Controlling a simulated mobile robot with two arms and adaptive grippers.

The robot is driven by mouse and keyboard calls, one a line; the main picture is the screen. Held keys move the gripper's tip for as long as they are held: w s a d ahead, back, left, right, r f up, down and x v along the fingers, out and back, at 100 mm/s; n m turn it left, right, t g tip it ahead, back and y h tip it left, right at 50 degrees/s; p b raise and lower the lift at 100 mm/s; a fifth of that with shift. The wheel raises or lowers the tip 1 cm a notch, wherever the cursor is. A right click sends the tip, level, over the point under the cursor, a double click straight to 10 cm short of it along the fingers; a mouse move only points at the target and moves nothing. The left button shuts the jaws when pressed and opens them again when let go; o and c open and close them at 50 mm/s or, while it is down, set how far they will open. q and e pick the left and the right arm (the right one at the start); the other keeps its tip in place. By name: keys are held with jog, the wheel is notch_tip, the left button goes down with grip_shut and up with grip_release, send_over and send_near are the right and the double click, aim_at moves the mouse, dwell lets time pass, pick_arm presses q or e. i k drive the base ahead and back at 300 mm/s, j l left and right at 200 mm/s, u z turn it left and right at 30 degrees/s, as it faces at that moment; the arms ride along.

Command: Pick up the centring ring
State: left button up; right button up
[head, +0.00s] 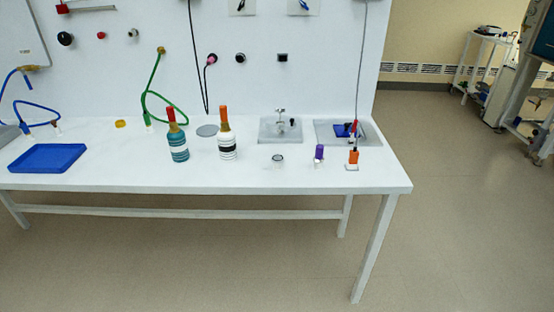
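A small round item with a dark ring-shaped top and a pale rim (277,160) lies near the front of the white bench, right of the middle. It looks like the centring ring, but it is too small to be sure. It stands apart from the things around it, with bare bench on all sides. Neither of my grippers is in the head view.
The white bench (120,178) also holds a blue tray (47,158), a teal bottle (179,150), a white bottle (228,148), a grey disc (207,131), a purple-capped item (319,153), an orange item (353,158) and a grey tray (368,140). Hoses hang behind. Floor in front is clear.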

aim_at(274, 158)
jog(key=i, duration=1.1)
